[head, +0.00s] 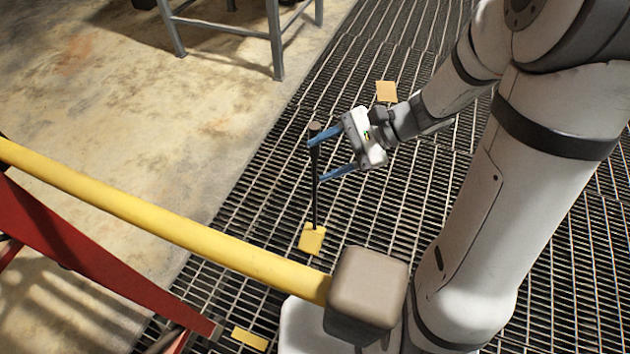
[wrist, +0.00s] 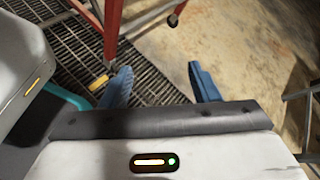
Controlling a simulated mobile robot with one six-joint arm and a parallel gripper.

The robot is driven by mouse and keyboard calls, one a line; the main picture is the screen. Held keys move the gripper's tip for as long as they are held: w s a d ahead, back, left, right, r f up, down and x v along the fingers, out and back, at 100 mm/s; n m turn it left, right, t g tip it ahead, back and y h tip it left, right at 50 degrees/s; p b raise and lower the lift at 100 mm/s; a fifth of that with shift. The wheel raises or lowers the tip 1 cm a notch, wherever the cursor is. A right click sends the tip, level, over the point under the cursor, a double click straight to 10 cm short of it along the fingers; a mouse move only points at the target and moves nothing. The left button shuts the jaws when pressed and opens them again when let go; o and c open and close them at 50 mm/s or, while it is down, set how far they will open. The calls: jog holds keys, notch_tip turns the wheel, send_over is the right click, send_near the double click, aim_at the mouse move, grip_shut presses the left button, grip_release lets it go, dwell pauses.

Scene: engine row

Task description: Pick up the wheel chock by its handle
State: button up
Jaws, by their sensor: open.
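The wheel chock (head: 312,238) is a small yellow block on the grating, left of centre in the head view. Its thin dark handle (head: 315,205) stands upright from it, with a grey knob at the top. My gripper (head: 316,159) is open, its two blue fingers pointing left at the upper part of the handle. In the head view the fingertips overlap the handle line; I cannot tell whether the handle is between them or touching. In the wrist view my gripper (wrist: 159,68) shows its fingers apart, with no handle visible between them.
A yellow rail (head: 150,210) with a red frame (head: 80,255) crosses the lower left. Flat yellow pieces lie on the grating behind my gripper (head: 387,92) and at the bottom (head: 250,338). A grey stand (head: 225,28) is at the back. The concrete floor (head: 150,120) is mostly clear.

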jog(key=w+f+m+t+y+b, duration=0.3)
jog(key=w+f+m+y+b, duration=0.15)
jog(key=w+f, duration=0.35)
jog(key=m+t+b, duration=0.6)
jog(key=m+t, duration=0.2)
jog(key=m, duration=0.1)
send_near(319, 149)
jog(key=x, duration=0.4)
jog(key=shift+h, duration=0.45)
jog(key=b+x, duration=0.2)
jog(key=x, duration=0.5)
jog(key=shift+a, duration=0.1)
jog(key=shift+c, duration=0.2)
grip_shut()
jog(key=shift+f, duration=0.1)
jog(key=shift+w+r, duration=0.1)
jog(key=shift+r, duration=0.1)
